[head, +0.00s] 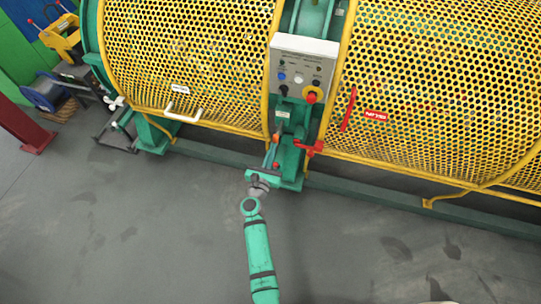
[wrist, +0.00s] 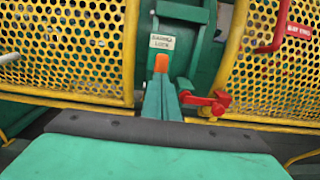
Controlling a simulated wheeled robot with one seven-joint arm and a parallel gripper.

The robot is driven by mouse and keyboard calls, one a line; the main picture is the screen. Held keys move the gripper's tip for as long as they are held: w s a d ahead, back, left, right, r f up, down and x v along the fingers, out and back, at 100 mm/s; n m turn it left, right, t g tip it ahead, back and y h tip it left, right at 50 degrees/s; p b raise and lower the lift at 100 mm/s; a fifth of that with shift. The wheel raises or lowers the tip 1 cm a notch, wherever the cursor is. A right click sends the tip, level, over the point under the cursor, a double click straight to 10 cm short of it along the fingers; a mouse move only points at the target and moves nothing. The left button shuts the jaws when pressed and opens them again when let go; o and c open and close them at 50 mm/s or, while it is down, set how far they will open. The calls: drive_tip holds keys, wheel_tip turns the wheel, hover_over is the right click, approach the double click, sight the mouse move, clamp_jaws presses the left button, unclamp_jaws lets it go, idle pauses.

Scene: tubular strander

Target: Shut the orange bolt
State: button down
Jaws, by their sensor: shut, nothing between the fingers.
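The orange bolt (wrist: 161,63) shows as a small upright orange piece just below a white label on the green frame in the wrist view. In the head view a small orange spot (head: 276,138) shows at the same place, below the control box. My gripper (wrist: 160,80) is shut and empty, its fingers pointing at the frame with their tips right at the lower end of the orange piece. It also shows in the head view (head: 273,147). I cannot tell whether the tips touch the bolt. The bolt's lower part is hidden behind my fingers.
A red lever (wrist: 212,101) sticks out close to the right of my fingers. Yellow mesh guards (head: 190,60) stand on both sides, with a red handle (head: 348,110) on the right one. A control box (head: 301,70) sits above. The grey floor in front is clear.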

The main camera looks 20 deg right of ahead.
idle(0.3)
drive_tip(key=x, duration=0.5)
drive_tip(key=shift+w+d, duration=0.15)
drive_tip(key=shift+w+d+r, duration=0.15)
drive_tip(key=shift+d+r, duration=0.05)
drive_tip(key=shift+s+a+f, duration=0.15)
drive_tip(key=shift+s+a, duration=0.15)
drive_tip(key=shift+s, duration=0.25)
drive_tip(key=w+a+v, duration=0.1)
drive_tip(key=v, duration=0.5)
approach(276, 141)
drive_tip(key=shift+s+a+f, duration=0.8)
drive_tip(key=shift+s+a, duration=0.05)
drive_tip(key=shift+a, duration=0.05)
